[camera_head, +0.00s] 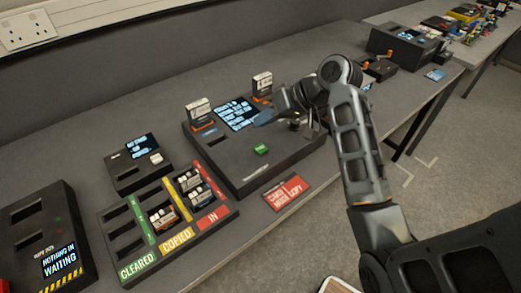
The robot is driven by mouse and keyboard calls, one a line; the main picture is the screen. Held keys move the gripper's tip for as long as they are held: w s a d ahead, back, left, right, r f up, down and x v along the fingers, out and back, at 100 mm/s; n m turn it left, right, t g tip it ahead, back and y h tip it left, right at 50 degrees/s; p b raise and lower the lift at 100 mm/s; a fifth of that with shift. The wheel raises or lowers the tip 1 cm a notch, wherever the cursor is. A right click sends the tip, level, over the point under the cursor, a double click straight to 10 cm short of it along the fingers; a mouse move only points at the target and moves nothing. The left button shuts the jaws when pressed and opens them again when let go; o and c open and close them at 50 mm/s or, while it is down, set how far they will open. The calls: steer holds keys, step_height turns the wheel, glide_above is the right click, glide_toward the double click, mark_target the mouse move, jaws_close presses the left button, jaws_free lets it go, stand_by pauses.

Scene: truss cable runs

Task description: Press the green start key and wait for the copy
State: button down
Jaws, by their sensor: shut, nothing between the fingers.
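The green start key (261,150) sits on the sloped front of a dark copier box (283,159) in the middle of the bench. My gripper (266,119) is shut and empty above the box, behind and apart from the green key. My arm comes in from the right.
A tray with CLEARED, COPIED and IN lanes (128,271) stands left of the copier, holding several small cartridges. A red card (287,193) lies in front of the copier. A box reading "nothing in waiting" (60,262) is at far left. More devices (402,45) stand at the back right.

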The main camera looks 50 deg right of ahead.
steer(key=b, duration=0.3)
glide_above(264, 148)
step_height(264, 148, down, 4)
steer(key=shift+f, duration=0.1)
steer(key=shift+f+b, duration=0.6)
steer(key=shift+f, duration=0.4)
steer(key=shift+f, duration=0.1)
stand_by(0.9)
steer(key=shift+f, duration=0.3)
steer(key=shift+f, duration=0.5)
stand_by(0.7)
stand_by(0.3)
steer(key=shift+r+p, duration=0.85)
steer(key=shift+r, duration=0.1)
steer(key=shift+r, duration=0.1)
